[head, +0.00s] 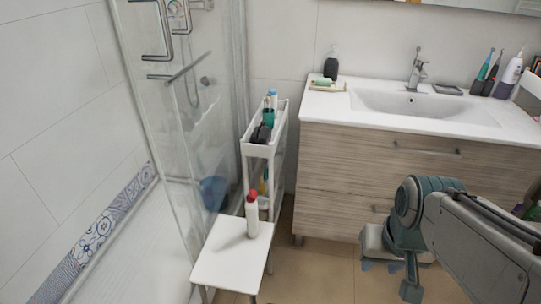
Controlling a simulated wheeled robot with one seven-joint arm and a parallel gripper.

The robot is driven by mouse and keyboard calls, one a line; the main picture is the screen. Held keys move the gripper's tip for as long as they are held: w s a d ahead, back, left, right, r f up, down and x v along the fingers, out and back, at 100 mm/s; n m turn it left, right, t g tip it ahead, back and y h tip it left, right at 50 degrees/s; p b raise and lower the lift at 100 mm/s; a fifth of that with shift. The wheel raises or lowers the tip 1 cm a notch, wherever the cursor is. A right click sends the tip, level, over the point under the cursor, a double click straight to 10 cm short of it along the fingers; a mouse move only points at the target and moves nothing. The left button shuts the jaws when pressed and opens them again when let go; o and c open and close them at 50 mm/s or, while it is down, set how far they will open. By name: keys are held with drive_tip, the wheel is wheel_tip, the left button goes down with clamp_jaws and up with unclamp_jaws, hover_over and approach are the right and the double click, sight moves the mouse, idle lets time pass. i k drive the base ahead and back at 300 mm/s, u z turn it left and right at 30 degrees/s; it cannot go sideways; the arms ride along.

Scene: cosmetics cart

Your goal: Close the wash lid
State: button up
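A white bottle (252,218) with a red lid (252,195) stands upright on a small white stool (222,262) at the lower middle of the head view. It looks like the wash bottle. The red lid is too small to tell whether it is open or shut. My gripper (385,267) hangs at the lower right, in front of the wooden vanity. It is well to the right of the bottle and apart from it. I see nothing held in it. My arm and the viewing angle partly hide its fingers, so their opening is unclear.
A narrow white cart (246,149) with dark and teal items stands behind the stool. The glass shower door (185,130) is to the left. The vanity (345,178), with its sink and several toiletries, fills the right. Tiled floor (315,275) is clear between stool and gripper.

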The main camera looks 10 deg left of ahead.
sight(252, 194)
drive_tip(key=u, duration=0.6)
drive_tip(key=i, duration=0.9)
drive_tip(key=u, duration=0.85)
